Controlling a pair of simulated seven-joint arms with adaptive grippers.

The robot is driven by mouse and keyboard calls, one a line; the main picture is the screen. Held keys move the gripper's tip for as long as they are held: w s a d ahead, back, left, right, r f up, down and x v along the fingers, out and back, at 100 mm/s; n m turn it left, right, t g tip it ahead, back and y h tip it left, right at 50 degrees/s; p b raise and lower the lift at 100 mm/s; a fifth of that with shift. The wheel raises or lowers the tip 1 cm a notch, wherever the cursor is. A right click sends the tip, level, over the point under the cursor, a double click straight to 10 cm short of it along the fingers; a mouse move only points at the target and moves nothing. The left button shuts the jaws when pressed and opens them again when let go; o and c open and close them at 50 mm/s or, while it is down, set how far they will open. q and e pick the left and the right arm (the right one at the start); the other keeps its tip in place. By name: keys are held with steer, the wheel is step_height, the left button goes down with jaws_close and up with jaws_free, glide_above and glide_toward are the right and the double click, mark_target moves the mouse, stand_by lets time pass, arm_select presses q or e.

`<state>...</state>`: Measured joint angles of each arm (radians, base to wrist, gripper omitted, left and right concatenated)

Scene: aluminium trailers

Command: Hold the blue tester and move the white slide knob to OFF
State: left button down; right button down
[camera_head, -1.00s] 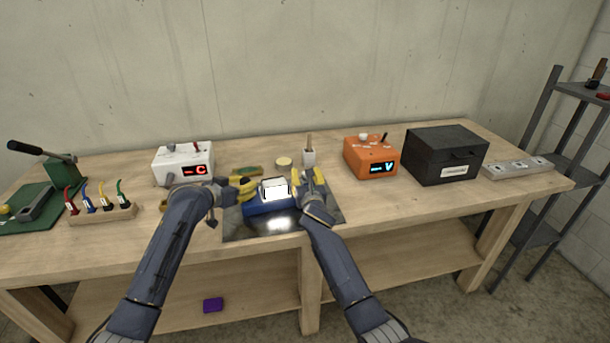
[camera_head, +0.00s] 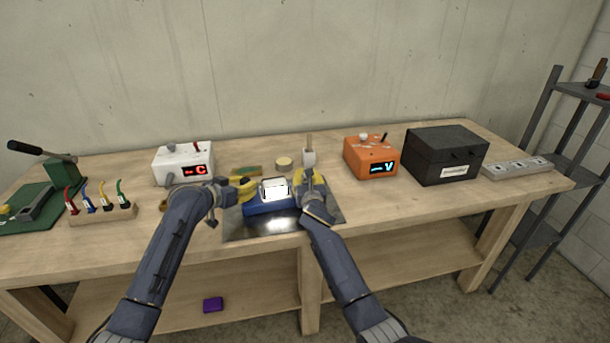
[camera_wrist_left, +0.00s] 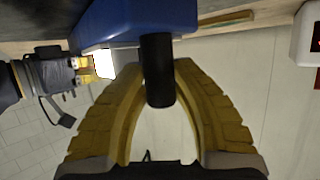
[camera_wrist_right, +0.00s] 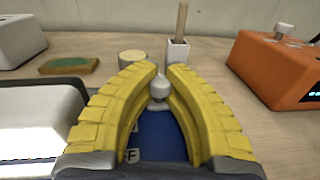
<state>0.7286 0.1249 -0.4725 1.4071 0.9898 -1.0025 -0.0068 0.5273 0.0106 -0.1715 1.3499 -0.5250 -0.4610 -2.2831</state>
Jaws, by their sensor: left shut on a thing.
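The blue tester (camera_head: 268,208) with a bright white top (camera_head: 275,189) is at the front middle of the bench. My left gripper (camera_head: 243,188) is shut on the black handle (camera_wrist_left: 157,60) at the tester's left side. My right gripper (camera_head: 312,182) is over the tester's right part, fingers pointing away from me. In the right wrist view, the pale slide knob (camera_wrist_right: 158,88) is between the yellow fingertips, above the blue face. I cannot tell whether both fingers touch it. A label with a letter F (camera_wrist_right: 132,155) shows near the left finger; other markings are hidden.
A dark shiny mat (camera_head: 240,229) is under the tester. Behind stand a sponge (camera_head: 247,171), a round tin (camera_head: 284,162) and a cup (camera_head: 309,157). A white box (camera_head: 183,161) is left, an orange box (camera_head: 371,157) and black case (camera_head: 444,156) right.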

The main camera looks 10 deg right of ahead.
steer(key=shift+r, duration=0.2)
steer(key=s, duration=0.6)
steer(key=shift+s+d, duration=0.15)
steer(key=shift+s, duration=0.05)
steer(key=c, duration=1.2)
jaws_free()
steer(key=shift+d, duration=0.1)
steer(key=shift+c, duration=0.2)
steer(key=shift+f, duration=0.1)
steer(key=shift+s, duration=0.15)
steer(key=s, duration=0.7)
steer(key=s+a, duration=0.1)
steer(key=s, duration=0.3)
steer(key=shift+s+a, duration=0.1)
steer(key=shift+s, duration=0.2)
